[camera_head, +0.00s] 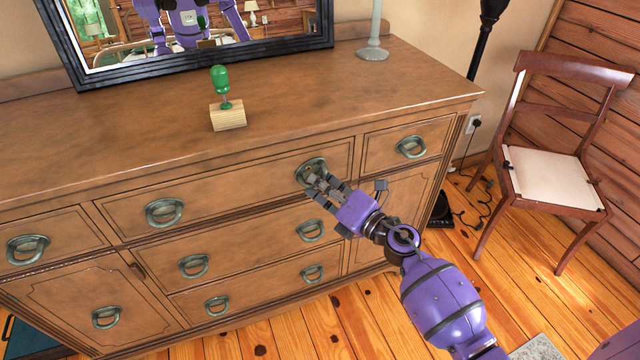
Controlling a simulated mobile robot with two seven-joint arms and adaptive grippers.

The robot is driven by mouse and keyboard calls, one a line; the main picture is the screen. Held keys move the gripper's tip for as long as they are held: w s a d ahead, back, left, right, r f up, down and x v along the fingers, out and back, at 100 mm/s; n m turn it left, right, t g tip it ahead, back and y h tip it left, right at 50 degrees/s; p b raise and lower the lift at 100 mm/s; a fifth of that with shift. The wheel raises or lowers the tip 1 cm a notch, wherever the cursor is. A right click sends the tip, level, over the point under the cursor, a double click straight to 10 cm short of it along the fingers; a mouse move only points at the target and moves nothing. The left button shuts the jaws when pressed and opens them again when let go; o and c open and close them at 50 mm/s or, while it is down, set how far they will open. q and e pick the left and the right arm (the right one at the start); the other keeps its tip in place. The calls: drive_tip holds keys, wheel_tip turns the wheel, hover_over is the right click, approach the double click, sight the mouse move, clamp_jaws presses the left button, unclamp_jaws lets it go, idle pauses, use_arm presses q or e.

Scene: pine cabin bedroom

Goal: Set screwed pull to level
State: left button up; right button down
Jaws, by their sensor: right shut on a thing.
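The wooden dresser (250,190) has several greenish metal ring pulls. My right gripper (314,182) reaches in from the lower right and is shut on the right-hand pull (312,163) of the wide top drawer. The fingers cover much of this pull, so I cannot tell whether it sits level. The left-hand pull (164,212) of the same drawer hangs free and looks about level with the drawer. A green-handled screwdriver (220,80) stands upright in a wooden block (228,115) on the dresser top. My left gripper is not directly in view.
A black-framed mirror (200,55) stands at the back of the dresser and reflects my body. A pale lamp base (373,50) is at the back right. A wooden chair (550,175) stands to the right. The dresser top is mostly clear.

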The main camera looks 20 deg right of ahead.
use_arm(q)
drive_tip(key=f+b, duration=0.2)
drive_tip(key=s+f+b, duration=0.1)
drive_tip(key=b, duration=0.1)
drive_tip(key=shift+s+f+b, duration=0.1)
drive_tip(key=shift+f+b, duration=0.2)
drive_tip(key=shift+f, duration=0.1)
use_arm(e)
drive_tip(key=m, duration=0.2)
drive_tip(key=m+t, duration=0.1)
drive_tip(key=m, duration=0.1)
drive_tip(key=a+m+t, duration=0.1)
drive_tip(key=shift+a+f+m, duration=0.1)
drive_tip(key=shift+f+m, duration=0.2)
drive_tip(key=shift+m, duration=0.1)
use_arm(q)
drive_tip(key=shift+s+f, duration=0.1)
drive_tip(key=shift+s, duration=0.15)
use_arm(e)
drive_tip(key=c, duration=1.8)
unclamp_jaws()
drive_tip(key=shift+c, duration=0.2)
drive_tip(key=v, duration=1.2)
